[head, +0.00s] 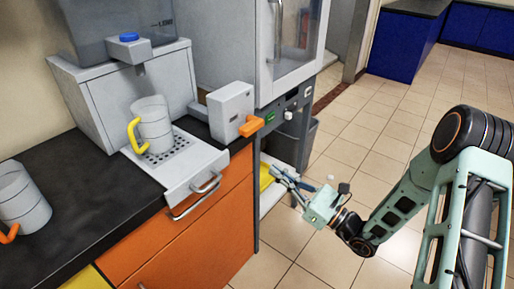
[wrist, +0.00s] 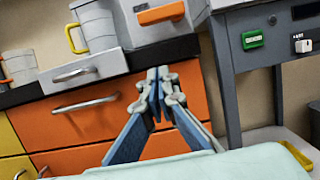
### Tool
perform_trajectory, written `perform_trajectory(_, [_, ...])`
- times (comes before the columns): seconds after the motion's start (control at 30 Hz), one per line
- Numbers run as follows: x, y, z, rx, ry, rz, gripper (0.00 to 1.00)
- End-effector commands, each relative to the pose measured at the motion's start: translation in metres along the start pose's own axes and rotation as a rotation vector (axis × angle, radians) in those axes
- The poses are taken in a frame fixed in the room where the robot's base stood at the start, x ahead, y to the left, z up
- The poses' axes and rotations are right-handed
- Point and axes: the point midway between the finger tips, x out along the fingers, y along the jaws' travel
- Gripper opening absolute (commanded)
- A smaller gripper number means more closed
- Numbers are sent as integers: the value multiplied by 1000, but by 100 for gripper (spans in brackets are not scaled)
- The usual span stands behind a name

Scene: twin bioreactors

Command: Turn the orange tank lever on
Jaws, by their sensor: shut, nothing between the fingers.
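The orange lever (head: 251,126) sticks out from the front of a grey box (head: 230,108) at the right end of the dark counter. In the wrist view the lever (wrist: 161,14) lies roughly level, tilted slightly up to the right. My gripper (head: 274,170) is in front of the counter, below and to the right of the lever, and apart from it. In the wrist view my gripper (wrist: 159,76) is shut and empty, its tips in front of the orange drawer and below the lever.
A white dispenser with a blue button (head: 129,37) and a drip tray holds a mug with a yellow handle (head: 152,122). A mug with an orange handle (head: 20,196) stands at left. A grey cabinet (head: 292,50) on a stand is right of the lever. The tiled floor at right is open.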

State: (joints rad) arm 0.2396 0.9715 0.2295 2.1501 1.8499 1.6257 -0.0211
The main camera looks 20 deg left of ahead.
Motion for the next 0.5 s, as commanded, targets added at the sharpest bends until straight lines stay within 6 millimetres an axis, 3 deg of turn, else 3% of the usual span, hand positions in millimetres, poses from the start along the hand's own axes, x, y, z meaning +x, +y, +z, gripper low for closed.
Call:
perform_trajectory(0.17, [22,2,0,-3,-2,6,0])
perform_trajectory(0.5, [94,2,-1,-3,-1,6,0])
